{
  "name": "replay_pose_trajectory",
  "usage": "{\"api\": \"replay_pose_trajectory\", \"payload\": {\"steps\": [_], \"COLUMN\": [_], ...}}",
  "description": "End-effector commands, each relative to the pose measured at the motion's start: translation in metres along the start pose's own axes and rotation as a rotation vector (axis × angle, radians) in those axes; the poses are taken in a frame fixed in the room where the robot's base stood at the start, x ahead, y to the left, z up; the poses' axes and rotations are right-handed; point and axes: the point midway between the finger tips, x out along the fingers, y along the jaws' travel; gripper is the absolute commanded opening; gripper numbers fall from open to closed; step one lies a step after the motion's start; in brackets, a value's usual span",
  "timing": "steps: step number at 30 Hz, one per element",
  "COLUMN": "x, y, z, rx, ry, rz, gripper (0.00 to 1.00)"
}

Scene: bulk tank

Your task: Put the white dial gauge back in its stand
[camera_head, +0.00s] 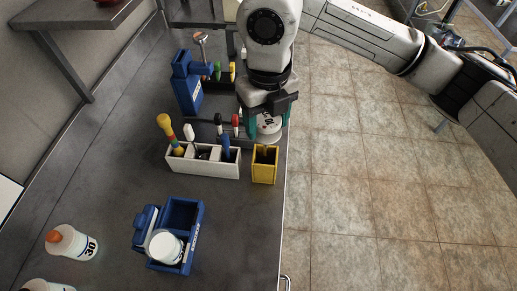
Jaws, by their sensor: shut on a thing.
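My gripper (269,128) points down over the bench near its right edge, behind the yellow cup. Its teal fingers are shut on a white round thing with dark marks, which I take to be the white dial gauge (268,126). The fingers and wrist hide part of it. I cannot tell whether it touches the bench or anything below it. I cannot pick out its stand for certain; part of the bench behind the gripper is hidden by my arm.
A white organizer (205,168) holds several coloured-handled tools. A yellow cup (264,168) stands beside it. A blue upright device (187,85) stands behind. A blue box (184,213) with a white lidded jar (165,247) is in front. A white bottle (76,243) stands left. Bare bench lies between.

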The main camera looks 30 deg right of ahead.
Motion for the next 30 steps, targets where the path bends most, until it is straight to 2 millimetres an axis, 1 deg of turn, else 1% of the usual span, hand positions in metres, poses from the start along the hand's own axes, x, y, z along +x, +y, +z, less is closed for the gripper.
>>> {"api": "replay_pose_trajectory", "payload": {"steps": [3, 6, 14, 19, 21, 30], "x": [0.021, 0.036, 0.057, 0.08, 0.085, 0.088], "y": [0.001, 0.0, 0.0, 0.0, 0.0, 0.0], "z": [-0.001, -0.001, -0.001, 0.0, 0.0, 0.0], "rx": [0.0, 0.001, 0.001, 0.001, 0.001, -0.001], "ry": [0.004, 0.003, 0.002, 0.001, 0.001, -0.001], "rz": [0.004, 0.002, 0.002, 0.002, 0.001, 0.0], "gripper": [0.26, 0.26, 0.26, 0.26, 0.26, 0.26]}}
